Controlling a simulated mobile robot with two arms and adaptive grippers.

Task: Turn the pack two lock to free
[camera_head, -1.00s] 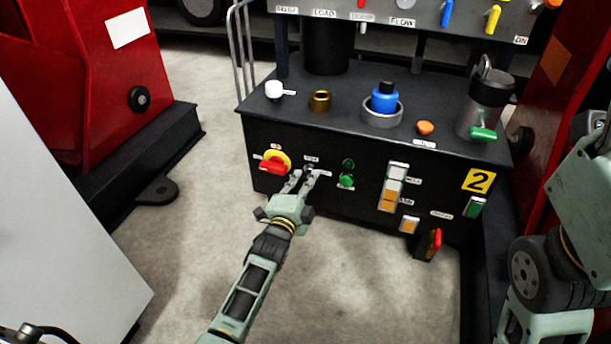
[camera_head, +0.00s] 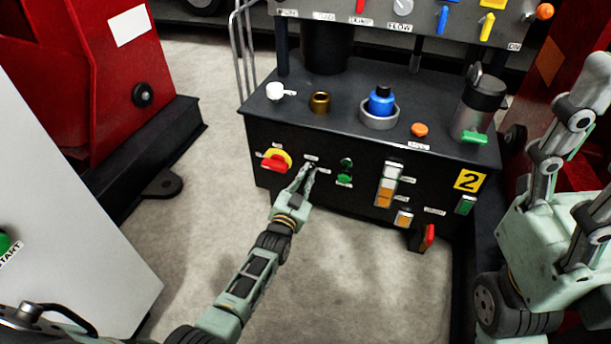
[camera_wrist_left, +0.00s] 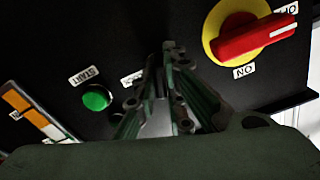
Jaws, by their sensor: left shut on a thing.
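In the left wrist view the closed fingers (camera_wrist_left: 172,52) meet the panel beside a small, unreadable label (camera_wrist_left: 132,77). The lock is hidden behind the fingertips, so its turn position cannot be seen. My right gripper (camera_head: 565,150) is at the right edge, partly cut off, away from the panel.
The red-and-yellow switch (camera_head: 276,160) is just left of my left fingers; the green START button (camera_wrist_left: 96,99) is on their other side. White and orange buttons (camera_head: 386,185) lie farther right. A blue-capped part (camera_head: 381,101) stands on top. Red machinery (camera_head: 100,60) flanks the left.

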